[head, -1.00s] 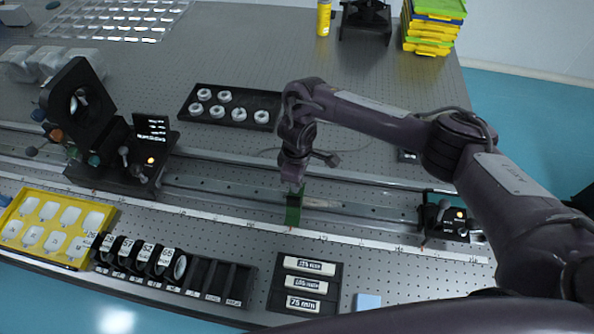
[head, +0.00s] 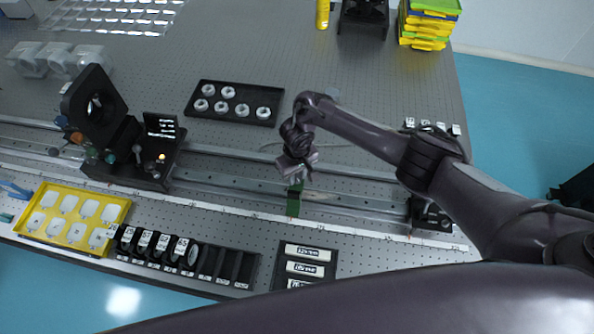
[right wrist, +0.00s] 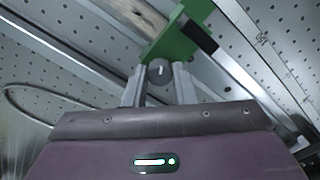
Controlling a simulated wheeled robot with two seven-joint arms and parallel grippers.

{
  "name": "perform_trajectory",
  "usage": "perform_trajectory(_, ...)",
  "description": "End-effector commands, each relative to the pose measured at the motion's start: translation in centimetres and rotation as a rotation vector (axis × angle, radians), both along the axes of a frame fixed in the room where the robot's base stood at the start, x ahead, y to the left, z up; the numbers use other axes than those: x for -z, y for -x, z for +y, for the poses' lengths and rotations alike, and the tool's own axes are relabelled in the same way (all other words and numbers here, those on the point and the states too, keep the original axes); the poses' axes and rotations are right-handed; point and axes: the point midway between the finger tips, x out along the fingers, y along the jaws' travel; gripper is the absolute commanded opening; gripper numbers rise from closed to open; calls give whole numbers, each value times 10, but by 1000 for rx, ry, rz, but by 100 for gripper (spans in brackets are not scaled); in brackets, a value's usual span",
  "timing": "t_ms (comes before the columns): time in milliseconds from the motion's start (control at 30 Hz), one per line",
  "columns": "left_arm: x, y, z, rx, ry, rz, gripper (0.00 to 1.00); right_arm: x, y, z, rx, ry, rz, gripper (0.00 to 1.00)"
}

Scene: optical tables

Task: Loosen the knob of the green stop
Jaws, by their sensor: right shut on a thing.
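The green stop (head: 293,205) sits on the rail in the middle of the table, partly hidden behind my right gripper in the head view. In the right wrist view the green stop (right wrist: 180,42) spans the upper middle, with its dark round knob (right wrist: 160,71) facing the gripper. My right gripper (right wrist: 160,84) is shut on the knob, one finger on each side of it. In the head view my right gripper (head: 298,178) reaches the stop from behind and above. My left gripper is not in view.
The rail (head: 235,189) runs across the table. A black mount (head: 120,140) stands on it at the left and a smaller black device (head: 430,214) at the right. A black tray of white rings (head: 235,102) lies behind. Lens holders (head: 160,247) and a yellow tray (head: 38,237) line the front.

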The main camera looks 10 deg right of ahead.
Motion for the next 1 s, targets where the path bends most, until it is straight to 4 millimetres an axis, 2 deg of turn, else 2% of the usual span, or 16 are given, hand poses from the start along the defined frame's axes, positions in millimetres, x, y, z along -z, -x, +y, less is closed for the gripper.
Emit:
perform_trajectory(533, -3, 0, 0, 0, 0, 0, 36, -2, -3, 1, 24, -2, -7, 1)
perform_trajectory(567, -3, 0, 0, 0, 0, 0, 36, -2, -3, 1, 24, -2, -7, 28)
perform_trajectory(700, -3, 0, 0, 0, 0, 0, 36, -1, -2, 1, 23, -2, -5, 46)
perform_trajectory(1000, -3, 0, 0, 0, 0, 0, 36, -2, -1, 1, 22, -2, -3, 46)
